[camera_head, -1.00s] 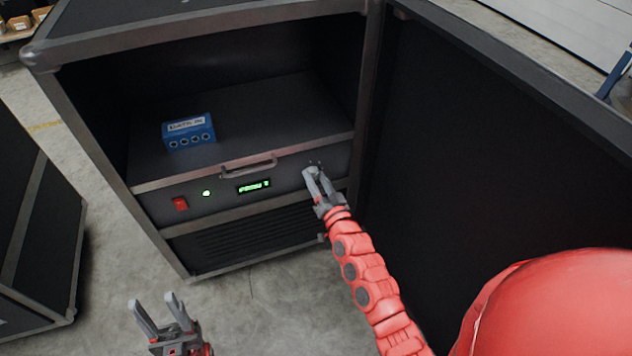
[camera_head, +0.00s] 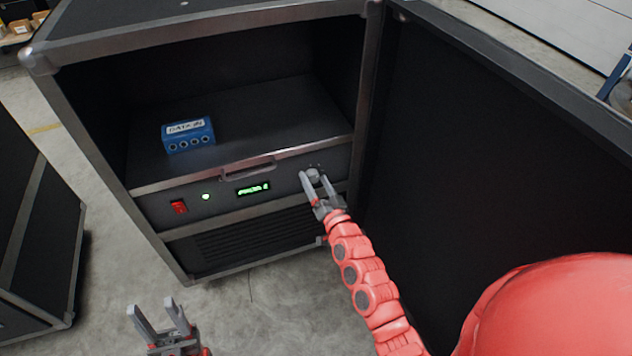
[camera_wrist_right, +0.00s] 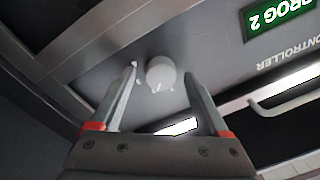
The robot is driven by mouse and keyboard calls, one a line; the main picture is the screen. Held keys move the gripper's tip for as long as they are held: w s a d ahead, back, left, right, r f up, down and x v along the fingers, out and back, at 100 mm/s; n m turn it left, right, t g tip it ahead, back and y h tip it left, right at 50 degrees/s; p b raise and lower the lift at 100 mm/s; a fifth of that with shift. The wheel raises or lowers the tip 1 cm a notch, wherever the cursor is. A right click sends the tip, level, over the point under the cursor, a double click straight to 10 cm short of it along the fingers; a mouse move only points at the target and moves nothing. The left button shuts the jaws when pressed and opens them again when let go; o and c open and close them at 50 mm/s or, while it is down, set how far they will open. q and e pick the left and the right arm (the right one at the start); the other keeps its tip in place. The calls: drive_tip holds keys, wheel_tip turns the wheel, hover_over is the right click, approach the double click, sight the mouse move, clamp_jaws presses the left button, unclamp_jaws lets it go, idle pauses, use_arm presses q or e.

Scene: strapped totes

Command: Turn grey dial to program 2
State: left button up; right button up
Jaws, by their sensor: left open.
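The grey dial (camera_head: 314,174) sits at the right end of the dark control panel in the case. It shows as a round knob in the right wrist view (camera_wrist_right: 160,72). My right gripper (camera_head: 314,178) is open at the panel, and its fingers (camera_wrist_right: 162,72) stand on either side of the dial, with gaps visible between. The green display (camera_head: 253,188) is lit, and in the right wrist view it reads PROG 2 (camera_wrist_right: 283,15), upside down. My left gripper (camera_head: 152,305) is open and empty, low in front of the case.
A blue box (camera_head: 188,135) stands on the shelf. An open door panel (camera_head: 480,150) is at the right. Another dark case (camera_head: 40,230) is at the left.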

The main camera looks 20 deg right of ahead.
drive_tip(key=shift+s, duration=0.1)
drive_tip(key=s+d+p, duration=0.1)
drive_tip(key=s+p, duration=0.2)
drive_tip(key=s, duration=1.4)
drive_tip(key=shift+d+f+p, duration=0.15)
drive_tip(key=shift+f+p, duration=0.15)
drive_tip(key=shift+f, duration=0.1)
drive_tip(key=shift+s, duration=0.1)
